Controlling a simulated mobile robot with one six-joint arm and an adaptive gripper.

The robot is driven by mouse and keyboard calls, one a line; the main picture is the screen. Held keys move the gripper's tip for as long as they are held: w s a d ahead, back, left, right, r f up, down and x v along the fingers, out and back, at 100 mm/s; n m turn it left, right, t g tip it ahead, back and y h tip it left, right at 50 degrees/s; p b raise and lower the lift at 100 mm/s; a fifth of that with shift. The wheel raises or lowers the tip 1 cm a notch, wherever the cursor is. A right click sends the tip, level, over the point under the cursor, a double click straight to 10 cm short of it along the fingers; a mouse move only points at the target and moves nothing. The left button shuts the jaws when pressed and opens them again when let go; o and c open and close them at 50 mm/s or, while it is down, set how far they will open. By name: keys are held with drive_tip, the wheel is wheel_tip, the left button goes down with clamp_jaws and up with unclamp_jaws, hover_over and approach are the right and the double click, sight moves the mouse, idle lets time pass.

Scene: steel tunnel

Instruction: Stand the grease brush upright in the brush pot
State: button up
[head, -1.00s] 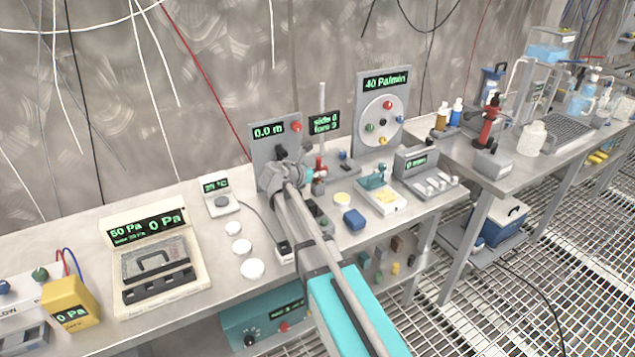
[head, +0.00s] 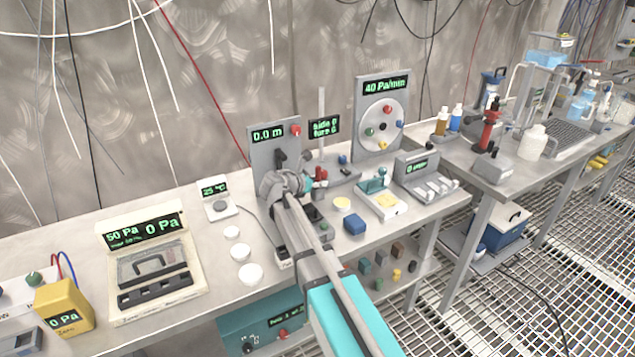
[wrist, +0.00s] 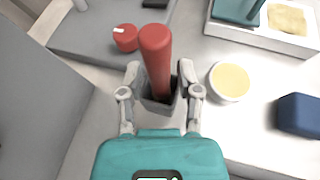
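The grease brush, with a thick red handle (wrist: 156,57), stands with its lower end inside a dark grey square pot (wrist: 160,103) in the wrist view. The handle rises out of the pot's mouth; its bristles are hidden. My gripper (wrist: 159,68) is open, with one finger on each side of the handle and pot and visible gaps to the handle. In the head view my gripper (head: 306,182) is at the bench beside the upright grey panel. My wrist and fingers cover most of the pot there.
A tub of pale yellow grease (wrist: 230,80) and a blue block (wrist: 299,115) stand right of the pot. A small red knob (wrist: 125,38) is on a grey base behind left. A white tray (wrist: 265,36) lies behind right. The grey panel (head: 268,143) stands close to my gripper.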

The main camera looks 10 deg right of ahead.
idle(0.5)
drive_tip(key=p+v, duration=0.5)
drive_tip(key=v, duration=0.8)
drive_tip(key=shift+s+a+r+p, duration=0.15)
drive_tip(key=shift+a+r+p, duration=0.15)
drive_tip(key=shift+p, duration=0.1)
drive_tip(key=shift+d, duration=0.1)
idle(1.9)
